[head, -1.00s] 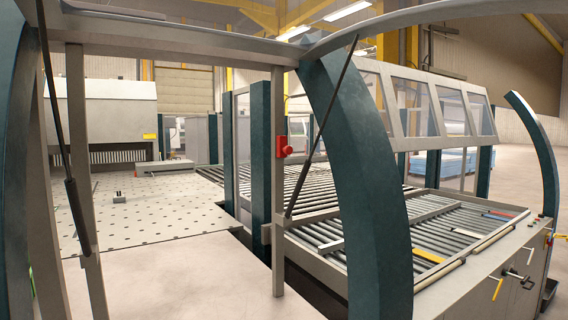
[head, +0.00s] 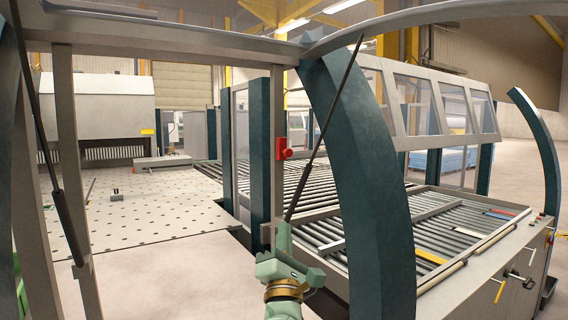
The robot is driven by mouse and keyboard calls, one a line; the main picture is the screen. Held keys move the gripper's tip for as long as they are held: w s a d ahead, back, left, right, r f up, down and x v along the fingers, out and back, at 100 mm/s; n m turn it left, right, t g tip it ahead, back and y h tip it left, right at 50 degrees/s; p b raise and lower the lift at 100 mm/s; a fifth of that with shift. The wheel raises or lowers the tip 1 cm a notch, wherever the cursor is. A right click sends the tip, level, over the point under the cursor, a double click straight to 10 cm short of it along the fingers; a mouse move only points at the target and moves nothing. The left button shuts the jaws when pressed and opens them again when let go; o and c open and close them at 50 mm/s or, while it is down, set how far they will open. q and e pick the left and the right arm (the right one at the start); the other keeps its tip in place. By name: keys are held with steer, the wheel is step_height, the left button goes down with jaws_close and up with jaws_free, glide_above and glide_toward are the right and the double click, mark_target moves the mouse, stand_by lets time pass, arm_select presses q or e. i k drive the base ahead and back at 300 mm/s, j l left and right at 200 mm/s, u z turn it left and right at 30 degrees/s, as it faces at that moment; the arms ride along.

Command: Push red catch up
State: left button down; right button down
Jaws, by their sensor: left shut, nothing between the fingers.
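The red catch (head: 282,154) is a small red block with a rounded knob. It is mounted on the grey upright post (head: 279,108) near the middle of the head view. My left gripper (head: 284,232) is green with a brass-coloured ring at the wrist. It is in the lower middle of the view, shut and empty, with its fingers pointing up. In the picture it is below the catch, with a clear gap between them. Its depth relative to the post is hard to tell. My right gripper is not in view.
A curved dark teal frame arm (head: 372,190) stands right of the gripper. A thin black strut (head: 322,135) slants down to just above the fingers. A roller table (head: 455,235) lies to the right and a perforated plate (head: 150,205) to the left.

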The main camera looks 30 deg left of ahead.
mark_target(283, 151)
steer(key=i+j, duration=0.6)
steer(key=i, duration=0.15)
